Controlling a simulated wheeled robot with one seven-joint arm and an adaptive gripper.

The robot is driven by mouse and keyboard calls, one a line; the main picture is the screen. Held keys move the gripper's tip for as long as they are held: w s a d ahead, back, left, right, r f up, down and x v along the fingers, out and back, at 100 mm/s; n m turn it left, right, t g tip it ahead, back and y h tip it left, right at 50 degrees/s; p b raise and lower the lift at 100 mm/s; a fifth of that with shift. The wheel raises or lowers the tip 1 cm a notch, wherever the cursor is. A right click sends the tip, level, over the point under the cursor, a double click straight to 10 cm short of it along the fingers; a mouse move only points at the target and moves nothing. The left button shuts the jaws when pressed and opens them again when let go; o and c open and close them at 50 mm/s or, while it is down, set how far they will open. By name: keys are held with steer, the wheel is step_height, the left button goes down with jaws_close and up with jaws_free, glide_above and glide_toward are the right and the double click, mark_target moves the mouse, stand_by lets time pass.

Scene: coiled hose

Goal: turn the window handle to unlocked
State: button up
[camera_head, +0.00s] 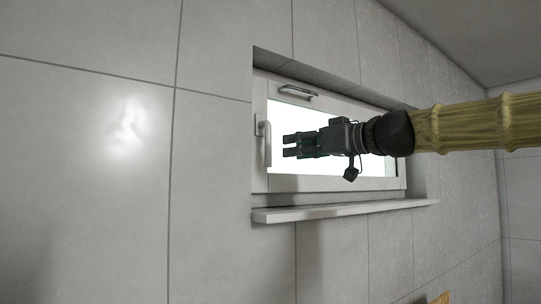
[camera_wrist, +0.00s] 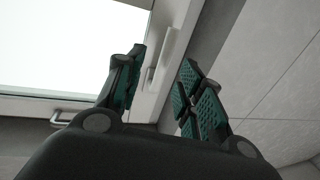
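The window handle (camera_head: 267,146) is a pale lever on the left side of the white window frame (camera_head: 330,183). It points straight down from its mount in the head view. My gripper (camera_head: 287,146) is just right of the handle, fingers pointing left towards it, with a small gap apparent. In the wrist view the handle (camera_wrist: 167,55) lies beyond and between the two spread fingers of my gripper (camera_wrist: 163,85). The fingers are open and hold nothing. Whether a finger touches the handle cannot be told for certain.
A metal bar (camera_head: 298,91) is fixed on the upper part of the frame; it also shows in the wrist view (camera_wrist: 72,119). A sill (camera_head: 340,209) juts out below the window. Grey tiled wall (camera_head: 210,150) surrounds the recess, whose edge is close to the handle.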

mark_target(270, 147)
steer(key=p+x, duration=0.1)
steer(key=x, duration=0.1)
steer(key=p+x, duration=0.1)
steer(key=x, duration=0.2)
steer(key=s+a+r+p+x, duration=0.1)
steer(key=x, duration=0.1)
steer(key=shift+w+a, duration=0.1)
steer(key=shift+w, duration=0.05)
steer(key=shift+w+a+f+p, duration=0.1)
steer(key=shift+w+a+p, duration=0.1)
steer(key=shift+w+p, duration=0.1)
steer(key=shift+w+a+f, duration=0.2)
steer(key=shift+w+f, duration=0.05)
steer(key=shift+w, duration=0.4)
steer(key=shift+s+r, duration=0.2)
steer(key=shift+s, duration=0.2)
steer(key=shift+w+a+f, duration=0.1)
steer(key=shift+w, duration=0.1)
jaws_close()
